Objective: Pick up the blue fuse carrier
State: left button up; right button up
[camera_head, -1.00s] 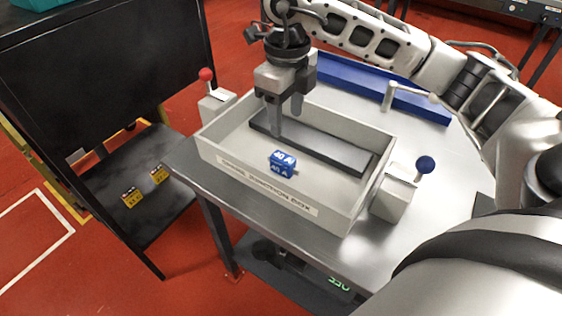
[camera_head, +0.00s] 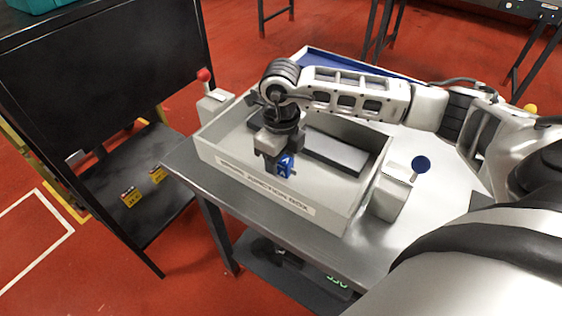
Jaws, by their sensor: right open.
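The blue fuse carrier (camera_head: 286,166) lies inside the light grey junction box (camera_head: 232,168) on the metal table, near the box's front wall. It is partly hidden by my right gripper (camera_head: 278,167), which points down into the box right at the carrier. The fingers are open and appear to be at or around the carrier; I cannot tell whether they touch it. My left gripper is not in view.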

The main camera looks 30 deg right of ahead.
grip_shut()
jog(key=shift+r, duration=0.2)
